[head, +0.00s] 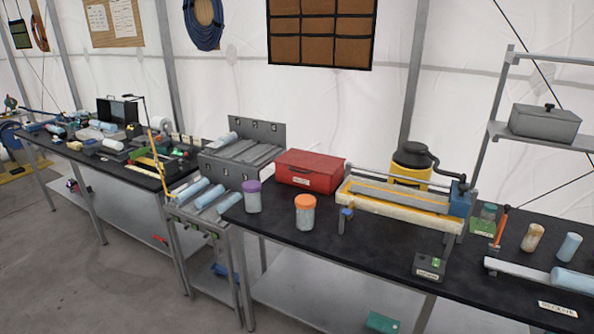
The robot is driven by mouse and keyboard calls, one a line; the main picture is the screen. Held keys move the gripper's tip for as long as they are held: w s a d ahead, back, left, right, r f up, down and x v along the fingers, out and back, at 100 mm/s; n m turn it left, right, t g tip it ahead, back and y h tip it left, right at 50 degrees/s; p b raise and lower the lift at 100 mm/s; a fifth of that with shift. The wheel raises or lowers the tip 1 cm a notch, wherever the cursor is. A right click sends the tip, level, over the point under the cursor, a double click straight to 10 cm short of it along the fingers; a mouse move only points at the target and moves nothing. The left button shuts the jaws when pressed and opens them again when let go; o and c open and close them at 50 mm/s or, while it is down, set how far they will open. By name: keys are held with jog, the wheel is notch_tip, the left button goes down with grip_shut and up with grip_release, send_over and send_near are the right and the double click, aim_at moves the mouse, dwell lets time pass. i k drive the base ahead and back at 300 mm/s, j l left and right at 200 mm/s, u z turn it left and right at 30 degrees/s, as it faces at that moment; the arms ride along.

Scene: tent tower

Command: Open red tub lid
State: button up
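The red tub (304,180) is a box with a flat red lid (310,160). It stands on the black table toward the back, near the middle of the head view. Its lid looks shut, and a small pale label is on its front. Nothing stands on the lid. My gripper does not show in this view.
An orange-capped jar (305,214) and a purple-capped jar (252,198) stand in front of the tub on the black table (355,240). A yellow-framed tray device (395,200) is close on its right. A grey rack (255,150) stands behind left. Open floor lies at lower left.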

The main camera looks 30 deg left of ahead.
aim_at(325, 165)
jog(key=i+j+u, duration=0.3)
jog(key=i+j, duration=0.6)
jog(key=j, duration=0.35)
jog(key=i+j+u, duration=0.3)
jog(key=i+j, duration=0.7)
jog(key=j, duration=0.1)
